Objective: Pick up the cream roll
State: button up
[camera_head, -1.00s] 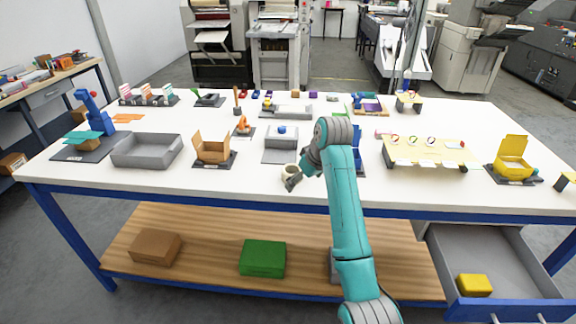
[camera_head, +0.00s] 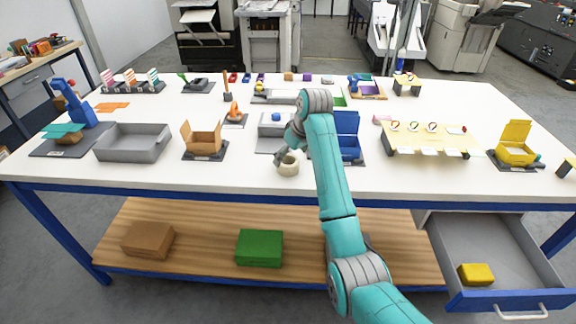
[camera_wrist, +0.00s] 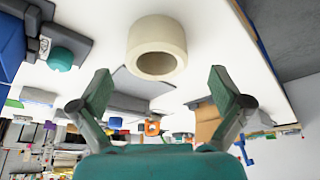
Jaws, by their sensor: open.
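The cream roll (camera_head: 287,164) is a short, thick ring near the front edge of the white table, a little left of the middle. It also shows in the wrist view (camera_wrist: 157,46), at the top centre, with its dark hole facing the camera. My gripper (camera_head: 281,157) is right by the roll in the head view, on its left and far side. In the wrist view my gripper (camera_wrist: 158,88) is open, with its two fingers apart and nothing between them. The roll appears beyond the fingertips, centred between them. I cannot tell whether a finger touches it.
Behind the roll stand a grey stand with a blue piece (camera_head: 275,117) and a blue open box (camera_head: 347,150). A cardboard box (camera_head: 202,138) and a grey tray (camera_head: 133,145) are to the left. The table front around the roll is clear. An open drawer (camera_head: 490,262) sticks out at lower right.

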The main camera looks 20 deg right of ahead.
aim_at(288, 161)
jog(key=shift+x, duration=1.95)
jog(key=shift+w+d, duration=0.15)
jog(key=shift+d, duration=0.05)
jog(key=c, duration=1.2)
